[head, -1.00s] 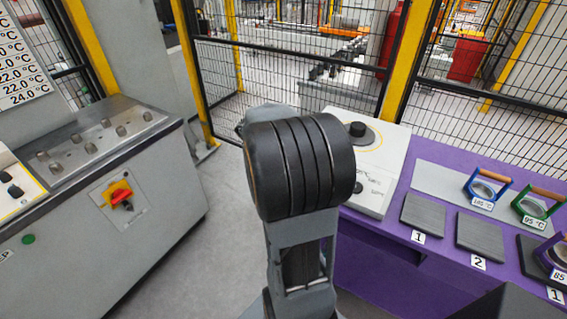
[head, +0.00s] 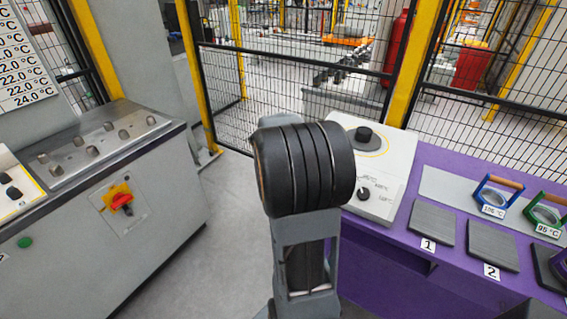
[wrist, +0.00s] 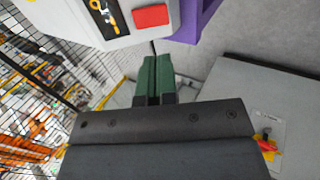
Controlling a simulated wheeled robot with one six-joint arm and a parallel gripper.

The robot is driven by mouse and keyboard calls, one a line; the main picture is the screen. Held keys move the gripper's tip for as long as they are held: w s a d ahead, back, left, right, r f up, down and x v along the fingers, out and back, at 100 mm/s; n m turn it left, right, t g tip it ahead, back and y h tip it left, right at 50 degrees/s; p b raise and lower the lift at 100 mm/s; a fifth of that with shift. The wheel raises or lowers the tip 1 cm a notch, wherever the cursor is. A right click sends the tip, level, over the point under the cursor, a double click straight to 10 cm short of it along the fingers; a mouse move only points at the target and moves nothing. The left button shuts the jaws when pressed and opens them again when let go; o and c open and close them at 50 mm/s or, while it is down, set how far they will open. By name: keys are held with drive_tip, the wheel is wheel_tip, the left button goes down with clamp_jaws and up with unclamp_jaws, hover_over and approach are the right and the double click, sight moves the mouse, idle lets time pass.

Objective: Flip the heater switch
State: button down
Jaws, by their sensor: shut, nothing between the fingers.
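A white heater-like box (head: 392,150) with black knobs stands at the left end of the purple bench. In the wrist view, a white housing (wrist: 60,14) at the top carries a red rectangular switch (wrist: 151,16) and a black label with a yellow mark. I cannot tell for certain that it is the same box. My gripper (wrist: 153,60) has green fingers, shut and empty, pointing toward the housing's lower edge, below the red switch. They appear apart from it. In the head view my arm hides the gripper and part of the box's side.
A grey cabinet (head: 90,240) on the left carries a red-and-yellow rotary switch (head: 121,198), also in the wrist view (wrist: 265,142). The purple bench (head: 385,255) holds dark plates and framed rings. Mesh fencing (head: 290,75) stands behind. Grey floor is clear between cabinet and bench.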

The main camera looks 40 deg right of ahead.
drive_tip(key=x, duration=0.9)
drive_tip(key=shift+d+f, duration=0.1)
drive_tip(key=shift+f, duration=0.05)
drive_tip(key=shift+f+b, duration=0.15)
drive_tip(key=shift+b, duration=0.3)
